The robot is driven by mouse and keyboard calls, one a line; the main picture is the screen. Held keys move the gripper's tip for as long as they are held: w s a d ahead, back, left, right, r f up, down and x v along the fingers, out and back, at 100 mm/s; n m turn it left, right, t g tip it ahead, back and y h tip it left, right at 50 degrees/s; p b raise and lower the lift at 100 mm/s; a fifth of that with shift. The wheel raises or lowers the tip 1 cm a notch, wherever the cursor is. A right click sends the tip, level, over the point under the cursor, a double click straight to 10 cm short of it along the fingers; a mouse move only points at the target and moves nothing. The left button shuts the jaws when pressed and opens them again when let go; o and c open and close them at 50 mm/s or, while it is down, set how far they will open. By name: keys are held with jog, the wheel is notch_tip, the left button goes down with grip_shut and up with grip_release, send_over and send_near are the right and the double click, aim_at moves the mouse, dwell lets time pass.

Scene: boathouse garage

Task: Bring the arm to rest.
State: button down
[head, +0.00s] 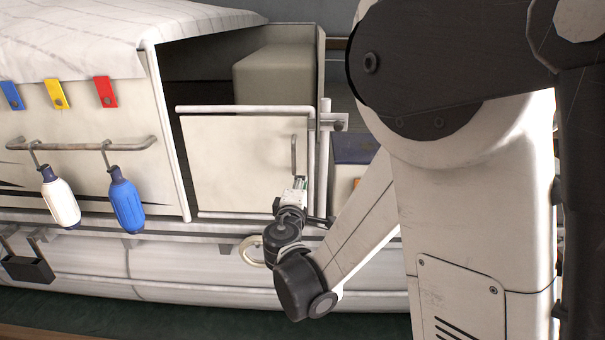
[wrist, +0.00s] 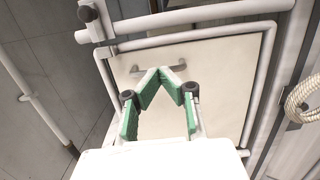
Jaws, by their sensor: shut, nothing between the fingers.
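My gripper (head: 300,184) is at the end of my arm, low in front of the right part of a white gate panel (head: 235,160). Its tips are just below a small upright grey handle (head: 293,154) on that panel. In the wrist view the green-padded fingers of my gripper (wrist: 161,71) meet at their tips, with nothing held between them. The handle (wrist: 138,69) shows there just beyond the tips, against the pale panel (wrist: 220,70). I cannot tell whether the tips touch the handle or panel.
A tubular rail (head: 245,109) frames the gate, with a metal latch piece (head: 334,122) at its right. On the left, a white bottle-shaped float (head: 60,201) and a blue one (head: 126,203) hang from a bar (head: 85,146). Coiled rope (wrist: 303,101) hangs at the wrist view's right.

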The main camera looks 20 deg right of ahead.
jog(key=s+d+r+m+g+y+p, duration=0.1)
jog(key=s+d+r+m+g+p, duration=0.2)
jog(key=s, duration=0.4)
jog(key=s+d+r+m+g+p, duration=0.25)
jog(key=s+d+m, duration=0.2)
jog(key=s, duration=0.25)
jog(key=s+a+r+m+g+y+p, duration=0.1)
jog(key=s+a+m+g+y, duration=0.1)
jog(key=s, duration=0.7)
jog(key=s+a+r+m+g+y+p, duration=0.1)
jog(key=s+a+m+g+y+p, duration=0.1)
jog(key=s, duration=0.6)
jog(key=shift+s+a+r+m+y, duration=0.2)
jog(key=shift+s+a+m+y, duration=0.15)
jog(key=shift+a+m+y, duration=0.7)
